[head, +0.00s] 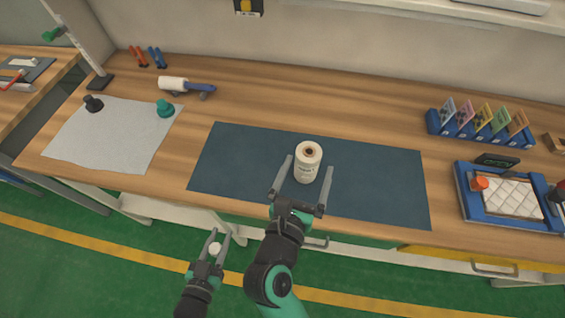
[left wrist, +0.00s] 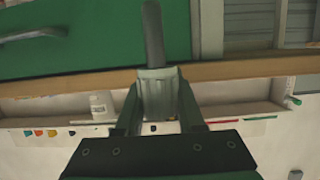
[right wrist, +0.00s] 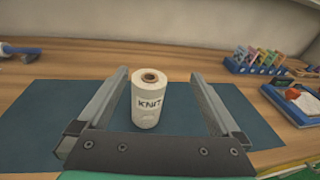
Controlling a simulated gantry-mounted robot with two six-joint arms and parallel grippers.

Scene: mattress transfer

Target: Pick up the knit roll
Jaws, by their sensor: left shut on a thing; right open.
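The knit roll (head: 306,169), a white cylinder with a brown core, stands upright on the dark blue mat (head: 235,160). The right wrist view shows its KNIT label (right wrist: 149,112). My right gripper (head: 306,168) is open, with one finger on each side of the roll; gaps show between fingers and roll in the right wrist view. My left gripper (head: 218,241) is low in front of the bench, shut on a small pale roll-like thing (head: 215,248). In the left wrist view this thing (left wrist: 158,98) sits between the fingers, with a dark bar beyond it.
A white-headed roller (head: 174,84) with a blue handle lies at the back left. A grey cloth (head: 120,140) carries a black and a green object. A blue card rack (head: 447,130) and a blue tray (head: 470,208) stand at right. The mat is otherwise clear.

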